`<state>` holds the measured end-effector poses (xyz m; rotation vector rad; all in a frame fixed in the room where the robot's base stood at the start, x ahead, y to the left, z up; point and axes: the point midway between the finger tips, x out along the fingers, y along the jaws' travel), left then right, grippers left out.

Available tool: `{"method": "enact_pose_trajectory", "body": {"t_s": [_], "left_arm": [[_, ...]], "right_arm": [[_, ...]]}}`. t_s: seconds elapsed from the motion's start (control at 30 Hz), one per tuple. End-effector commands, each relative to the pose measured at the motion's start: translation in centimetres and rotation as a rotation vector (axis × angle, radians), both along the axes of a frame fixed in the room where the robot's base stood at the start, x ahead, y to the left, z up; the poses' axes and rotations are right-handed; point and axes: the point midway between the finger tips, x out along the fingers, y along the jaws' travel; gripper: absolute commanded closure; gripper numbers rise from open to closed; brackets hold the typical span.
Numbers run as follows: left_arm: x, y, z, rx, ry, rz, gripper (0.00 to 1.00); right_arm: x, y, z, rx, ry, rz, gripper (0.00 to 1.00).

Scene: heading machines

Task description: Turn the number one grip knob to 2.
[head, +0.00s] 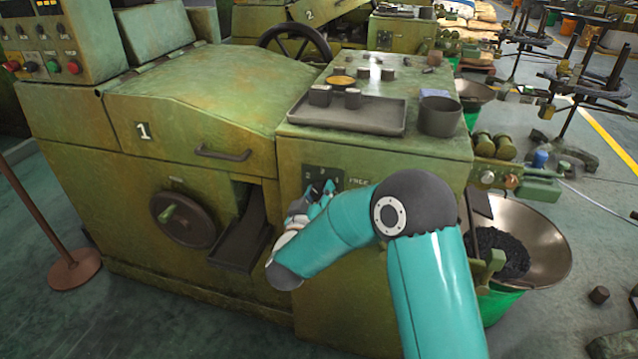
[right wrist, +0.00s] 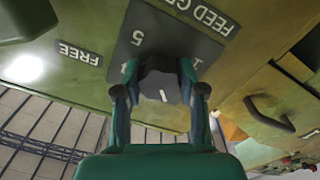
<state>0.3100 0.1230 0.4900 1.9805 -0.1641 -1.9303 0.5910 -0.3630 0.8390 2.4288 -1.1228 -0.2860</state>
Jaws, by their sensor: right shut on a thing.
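The grip knob (right wrist: 160,86) is a dark knob with a white mark. It sits on a dark number plate (right wrist: 178,32) on the front of the green machine marked 1 (head: 190,120). The plate (head: 312,173) also shows in the head view with small white numerals. My right gripper (right wrist: 160,92) has its fingers on both sides of the knob and is shut on it. In the head view my right gripper (head: 320,193) is at the plate, and it and my arm cover the knob. Which numeral the knob points to cannot be told. My left gripper is not in view.
A tray (head: 345,112) and a dark cup (head: 439,115) stand on the machine top. A chute (head: 240,245) and handwheel (head: 183,218) stick out left of my gripper. A wide metal bowl (head: 545,250) stands at the right. A post (head: 30,215) stands far left.

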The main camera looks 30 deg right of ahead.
Motion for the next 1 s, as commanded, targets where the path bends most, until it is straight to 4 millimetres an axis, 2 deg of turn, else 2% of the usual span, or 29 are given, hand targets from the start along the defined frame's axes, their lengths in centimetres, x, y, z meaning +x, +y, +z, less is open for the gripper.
{"method": "enact_pose_trajectory", "body": {"t_s": [0.03, 0.33, 1.0], "left_arm": [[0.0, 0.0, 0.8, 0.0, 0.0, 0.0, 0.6], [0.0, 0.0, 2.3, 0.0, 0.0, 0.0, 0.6], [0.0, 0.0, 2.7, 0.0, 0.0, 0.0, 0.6]], "right_arm": [[0.1, 0.2, 0.2, -0.026, 0.035, 0.005, 0.95], [0.1, 0.2, 0.0, -0.142, 0.171, 0.007, 0.95], [0.1, 0.3, -0.2, -0.187, 0.223, 0.01, 0.95]]}}
